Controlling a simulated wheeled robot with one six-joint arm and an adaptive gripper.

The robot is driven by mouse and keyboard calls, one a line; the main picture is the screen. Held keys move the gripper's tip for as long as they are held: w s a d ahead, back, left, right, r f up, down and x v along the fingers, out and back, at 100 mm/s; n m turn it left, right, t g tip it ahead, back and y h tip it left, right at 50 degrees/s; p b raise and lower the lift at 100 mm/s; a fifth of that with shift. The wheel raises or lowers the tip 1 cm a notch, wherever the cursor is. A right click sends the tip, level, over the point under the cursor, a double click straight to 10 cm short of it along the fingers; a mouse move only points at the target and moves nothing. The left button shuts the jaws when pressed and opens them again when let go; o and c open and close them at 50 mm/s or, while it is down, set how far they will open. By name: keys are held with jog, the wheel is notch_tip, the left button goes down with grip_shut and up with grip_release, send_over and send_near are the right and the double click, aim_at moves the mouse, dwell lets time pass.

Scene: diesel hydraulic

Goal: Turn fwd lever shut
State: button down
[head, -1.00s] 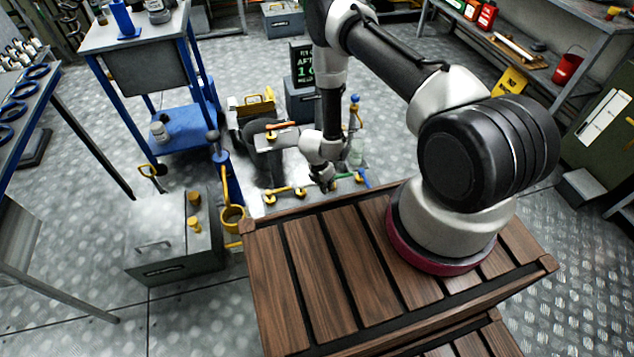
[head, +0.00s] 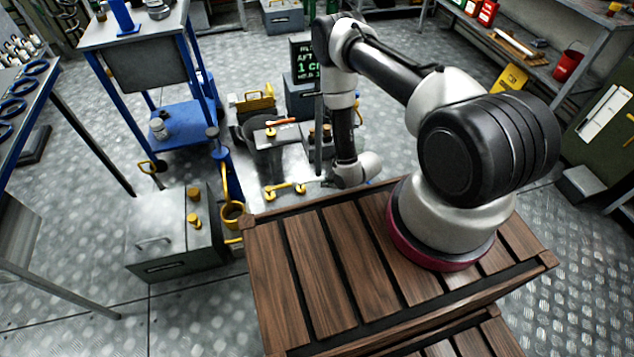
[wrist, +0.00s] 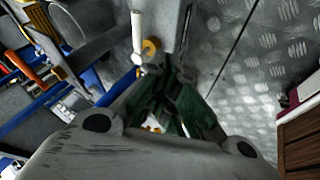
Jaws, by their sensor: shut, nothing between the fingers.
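My gripper (head: 327,182) is shut and points left, low over the pale valve bench. In the wrist view its dark green fingers (wrist: 172,72) come together with nothing seen between them. Two yellow levers show left of it in the head view: a left yellow lever (head: 270,194) and a right yellow lever (head: 300,189), close to the fingertips. In the wrist view a white bar (wrist: 138,28) and a yellow round piece (wrist: 150,47) lie just beyond the fingertips. I cannot read which lever is the fwd one, nor tell whether the fingers touch anything. My wrist hides the bench's right end.
A slatted wooden platform (head: 325,265) lies in front. A grey box (head: 170,240) and a blue hand pump (head: 223,170) stand left. An orange-handled part (head: 280,122) and a dark screen (head: 303,60) with green text are behind. Patterned metal floor is open around.

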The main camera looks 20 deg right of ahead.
aim_at(314, 179)
jog(key=x, duration=0.3)
jog(key=w+x, duration=0.1)
jog(key=x, duration=0.2)
jog(key=d+x, duration=0.1)
jog(key=x, duration=0.3)
jog(key=shift+w+a+r, duration=0.1)
jog(key=shift+w+r, duration=0.1)
jog(key=shift+w, duration=0.15)
jog(key=shift+w+f, duration=0.15)
jog(key=shift+w, duration=0.6)
jog(key=shift+w+d, duration=0.25)
jog(key=shift+w, duration=0.55)
